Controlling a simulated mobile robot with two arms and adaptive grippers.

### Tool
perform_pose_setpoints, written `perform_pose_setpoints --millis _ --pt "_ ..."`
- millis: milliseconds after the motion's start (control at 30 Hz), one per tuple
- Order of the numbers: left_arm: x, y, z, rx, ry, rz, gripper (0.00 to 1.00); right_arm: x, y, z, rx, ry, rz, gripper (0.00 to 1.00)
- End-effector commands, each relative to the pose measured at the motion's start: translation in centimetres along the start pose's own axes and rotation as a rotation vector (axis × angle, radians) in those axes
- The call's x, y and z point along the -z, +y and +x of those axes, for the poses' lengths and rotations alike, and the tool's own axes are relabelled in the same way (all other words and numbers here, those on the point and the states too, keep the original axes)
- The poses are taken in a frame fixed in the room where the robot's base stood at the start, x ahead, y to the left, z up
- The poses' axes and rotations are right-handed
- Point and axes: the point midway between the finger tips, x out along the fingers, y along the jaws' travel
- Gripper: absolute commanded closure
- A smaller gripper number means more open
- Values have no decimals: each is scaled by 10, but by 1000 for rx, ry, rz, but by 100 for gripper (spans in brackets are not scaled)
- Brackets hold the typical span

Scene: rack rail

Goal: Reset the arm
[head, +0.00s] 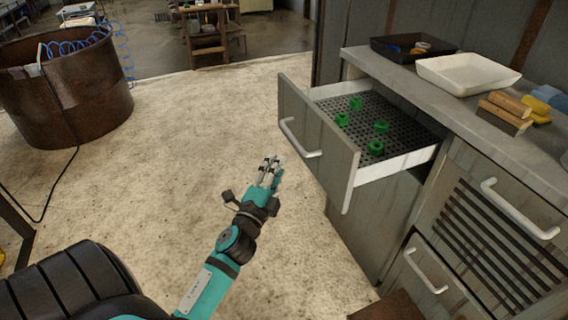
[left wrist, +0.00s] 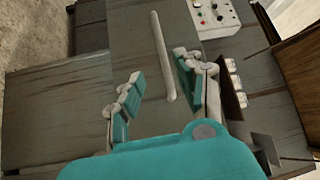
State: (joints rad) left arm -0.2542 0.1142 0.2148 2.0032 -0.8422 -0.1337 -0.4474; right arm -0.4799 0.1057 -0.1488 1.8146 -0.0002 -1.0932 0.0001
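My left gripper (head: 270,163) is over the pale floor in the head view, left of the pulled-out drawer (head: 325,150) and apart from it. In the left wrist view its two fingers (left wrist: 158,84) stand apart with nothing between them, so it is open and empty. Behind them is a grey cabinet front with a long pale handle (left wrist: 161,55). My right gripper is not in view.
The drawer holds several green pieces (head: 380,127) on a black perforated mat. The counter (head: 430,82) bears a dark tray (head: 395,55), a white tray (head: 468,86) and wooden blocks (head: 502,117). A rusty drum (head: 70,100) stands left. Floor between is clear.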

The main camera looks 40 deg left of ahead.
Motion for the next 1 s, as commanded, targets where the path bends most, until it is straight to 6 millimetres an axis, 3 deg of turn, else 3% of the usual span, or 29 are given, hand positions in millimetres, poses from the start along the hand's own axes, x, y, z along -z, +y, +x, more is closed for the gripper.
perform_pose_setpoints --millis 267,367,467,567,700,833,1000 --pt "0 3 0 -7 -3 -9 64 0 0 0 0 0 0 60" --pt "-2 24 -6 -68 -34 -80 64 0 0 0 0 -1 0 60" --pt "-5 71 -23 -206 -113 -230 64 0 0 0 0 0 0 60" --pt "-4 136 -56 -401 -230 -415 64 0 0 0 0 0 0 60" --pt "8 217 -123 -682 -413 -624 64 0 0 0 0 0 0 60" --pt "23 268 -187 -901 -568 -741 64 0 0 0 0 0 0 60" --pt "42 306 -260 -1121 -735 -824 64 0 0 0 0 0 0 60"
